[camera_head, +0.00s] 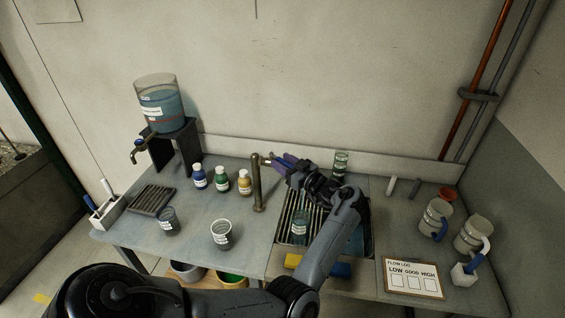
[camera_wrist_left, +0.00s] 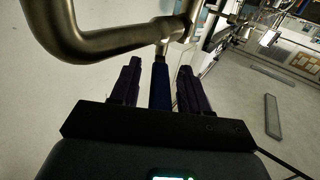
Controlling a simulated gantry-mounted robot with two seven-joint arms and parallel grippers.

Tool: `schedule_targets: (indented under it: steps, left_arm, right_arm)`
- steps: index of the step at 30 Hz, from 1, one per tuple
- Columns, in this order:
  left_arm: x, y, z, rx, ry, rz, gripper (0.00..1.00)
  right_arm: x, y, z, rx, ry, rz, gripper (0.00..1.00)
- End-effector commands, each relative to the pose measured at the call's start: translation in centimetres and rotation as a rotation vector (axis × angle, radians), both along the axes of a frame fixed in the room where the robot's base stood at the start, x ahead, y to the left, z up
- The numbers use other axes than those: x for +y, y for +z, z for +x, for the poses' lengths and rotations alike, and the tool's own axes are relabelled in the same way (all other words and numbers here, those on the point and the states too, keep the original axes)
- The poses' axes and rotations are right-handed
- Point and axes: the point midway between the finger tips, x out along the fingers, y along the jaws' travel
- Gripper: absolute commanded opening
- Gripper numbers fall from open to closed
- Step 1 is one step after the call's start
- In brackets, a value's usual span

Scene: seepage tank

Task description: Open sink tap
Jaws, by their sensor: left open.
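The sink tap (camera_head: 258,188) is a metal post with a bent spout, standing at the back left of the slatted sink (camera_head: 291,226). In the left wrist view its curved pipe (camera_wrist_left: 100,42) crosses the upper left. A blue lever (camera_wrist_left: 160,84) lies between the two dark fingers of my left gripper (camera_wrist_left: 157,78), with a visible gap on each side. In the head view my left gripper (camera_head: 275,161) is at the tap's upper end, open. My own wrist and forearm hide part of the sink. My right gripper does not show.
Blue, green and yellow bottles (camera_head: 222,181) stand left of the tap. A water dispenser (camera_head: 160,105) is at the back left. A glass cylinder (camera_head: 341,163) stands behind my wrist. Jugs (camera_head: 435,219) and a flow log board (camera_head: 412,278) are at the right.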

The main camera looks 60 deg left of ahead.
Motion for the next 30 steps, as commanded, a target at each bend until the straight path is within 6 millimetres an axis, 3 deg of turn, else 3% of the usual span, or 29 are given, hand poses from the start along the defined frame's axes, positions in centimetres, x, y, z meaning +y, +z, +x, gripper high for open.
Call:
schedule_targets:
  steps: [16,22,30]
  left_arm:
    - [-8.1,-0.1,2.8,-0.001,-0.002,-0.002,0.46]
    - [-9.3,0.0,3.2,0.001,0.000,-0.001,0.46]
    - [-9.5,0.0,3.2,0.001,0.000,0.000,0.46]
  right_arm:
    - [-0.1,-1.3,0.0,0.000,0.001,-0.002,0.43]
    - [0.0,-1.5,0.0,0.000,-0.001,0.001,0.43]
    - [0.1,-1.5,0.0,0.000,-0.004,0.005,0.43]
